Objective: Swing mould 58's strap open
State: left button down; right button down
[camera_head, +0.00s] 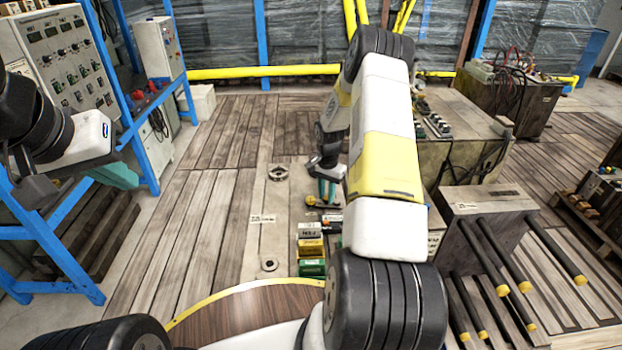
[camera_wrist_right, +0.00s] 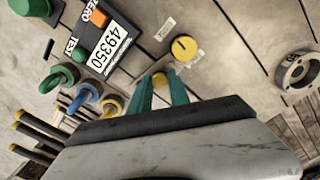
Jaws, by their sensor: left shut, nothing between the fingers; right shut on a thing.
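My right gripper (camera_head: 327,188) reaches down at mid-picture, low over a pale panel (camera_head: 262,240). In the right wrist view its two teal fingers (camera_wrist_right: 162,92) are shut on a small yellow-tan knob (camera_wrist_right: 160,79). A yellow round piece with a dark slot (camera_wrist_right: 183,47) lies just beyond the fingertips, apart from them. No number 58 is readable, and I cannot make out a strap. My left gripper (camera_head: 115,174) is at the far left, its teal fingers together and empty.
A counter box (camera_wrist_right: 110,45), reading 49350, stands beside green, blue and yellow rings (camera_wrist_right: 85,95). A round metal flange (camera_wrist_right: 297,70) is at the right. Small boxes (camera_head: 311,250) stand near my right arm. A block with yellow-tipped rods (camera_head: 485,215) is at the right. Floor left of centre is clear.

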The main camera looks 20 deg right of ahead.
jog(key=shift+w, duration=0.1)
dwell(0.7)
jog(key=m, duration=0.2)
jog(key=w+m, duration=0.1)
jog(key=m, duration=0.1)
jog(key=shift+d, duration=0.3)
jog(key=m, duration=0.3)
jog(key=d+m, duration=0.1)
jog(key=shift+w+d, duration=0.1)
jog(key=shift+w, duration=0.3)
jog(key=m, duration=0.2)
jog(key=d+m, duration=0.1)
jog(key=m, duration=0.1)
jog(key=shift+w+d+m, duration=0.15)
jog(key=shift+w+m, duration=0.05)
jog(key=shift+m, duration=0.2)
jog(key=shift+d+m, duration=0.3)
jog(key=shift+m, duration=0.55)
jog(key=shift+d+m, duration=0.25)
jog(key=shift+m, duration=0.6)
jog(key=shift+s, duration=0.1)
jog(key=c, duration=1.2)
grip_release()
jog(key=shift+c, duration=0.2)
